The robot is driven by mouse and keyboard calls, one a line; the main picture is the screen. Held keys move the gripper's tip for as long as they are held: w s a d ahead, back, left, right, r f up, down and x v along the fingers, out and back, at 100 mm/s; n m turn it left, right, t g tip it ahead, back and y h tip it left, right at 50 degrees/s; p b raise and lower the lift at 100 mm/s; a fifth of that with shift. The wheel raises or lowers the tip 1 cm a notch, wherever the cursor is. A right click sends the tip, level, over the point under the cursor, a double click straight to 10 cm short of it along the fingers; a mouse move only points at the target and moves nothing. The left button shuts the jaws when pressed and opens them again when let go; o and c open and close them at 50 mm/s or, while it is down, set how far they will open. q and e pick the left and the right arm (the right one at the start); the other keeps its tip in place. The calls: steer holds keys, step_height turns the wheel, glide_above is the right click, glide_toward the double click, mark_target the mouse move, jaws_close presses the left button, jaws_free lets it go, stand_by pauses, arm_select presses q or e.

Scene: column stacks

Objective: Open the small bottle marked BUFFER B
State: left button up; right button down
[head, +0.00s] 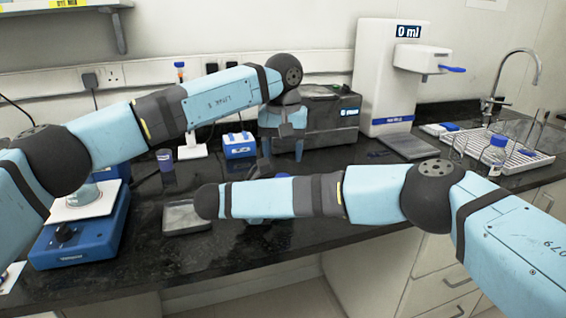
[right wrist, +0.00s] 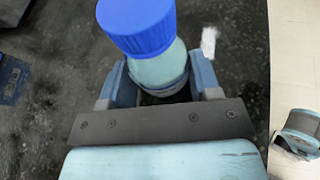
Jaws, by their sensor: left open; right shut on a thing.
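A small bottle with a ribbed blue cap (right wrist: 140,25) and a pale, cloudy body (right wrist: 162,70) stands between the fingers of my right gripper (right wrist: 160,82), which is shut on it. The cap is on. No label can be read, so I cannot confirm the BUFFER B mark. In the head view my right forearm hides most of the bottle; a bit of blue, likely its cap (head: 283,175), shows above the arm. My left gripper (head: 282,152) points down with its fingers apart, open and empty, above that blue bit.
A grey tray (head: 186,218) lies left of my right arm. A blue hotplate (head: 75,235) stands at the left, a blue rack (head: 239,145) behind. A dispenser (head: 380,75) stands behind.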

mark_target(283, 175)
arm_select(q)
steer(key=shift+r, duration=0.8)
steer(key=shift+f, duration=3.9)
steer(key=shift+c, duration=0.3)
steer(key=c, duration=0.9)
steer(key=o, duration=1.1)
steer(key=shift+c, duration=0.2)
